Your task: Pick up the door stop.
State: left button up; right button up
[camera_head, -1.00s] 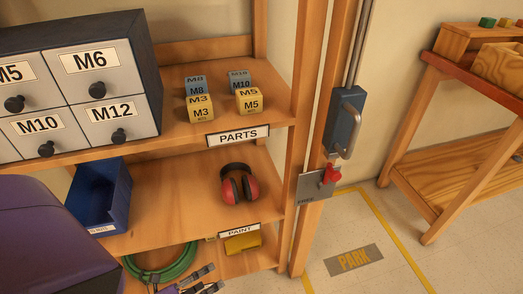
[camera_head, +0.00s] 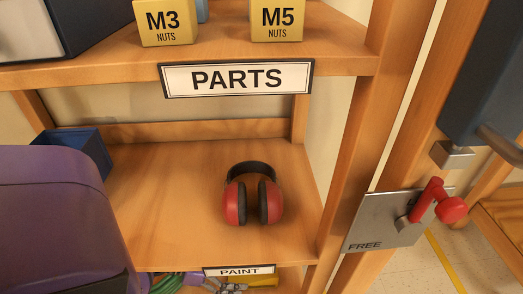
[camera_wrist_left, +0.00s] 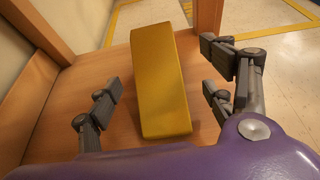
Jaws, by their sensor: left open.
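The door stop (camera_wrist_left: 160,80) is a yellow wedge-like block on the wooden lower shelf. In the head view only a yellow sliver of it (camera_head: 263,281) shows below the PAINT label. My left gripper (camera_wrist_left: 163,88) is open, with its fingers on either side of the door stop in the left wrist view. No grip on it shows. In the head view, grey finger parts (camera_head: 230,287) show at the bottom edge, mostly cut off. My right gripper is not in view.
Red earmuffs (camera_head: 253,202) lie on the middle shelf (camera_head: 180,225), with a blue bin (camera_head: 75,150) to their left. A green hose (camera_head: 167,284) lies on the lower shelf. A wooden post (camera_head: 360,150) stands right of the shelves, beside a metal plate with a red handle (camera_head: 438,202).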

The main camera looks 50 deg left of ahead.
aim_at(255, 272)
pick_arm(q)
jog(key=shift+w+a, duration=0.1)
jog(key=shift+w, duration=0.1)
jog(key=shift+w+f, duration=0.15)
jog(key=shift+w, duration=0.1)
jog(key=shift+b+x, duration=0.4)
jog(key=shift+x, duration=0.6)
jog(key=b+x, duration=0.2)
jog(key=x, duration=0.3)
jog(key=shift+w, duration=0.1)
jog(key=c, duration=1.7)
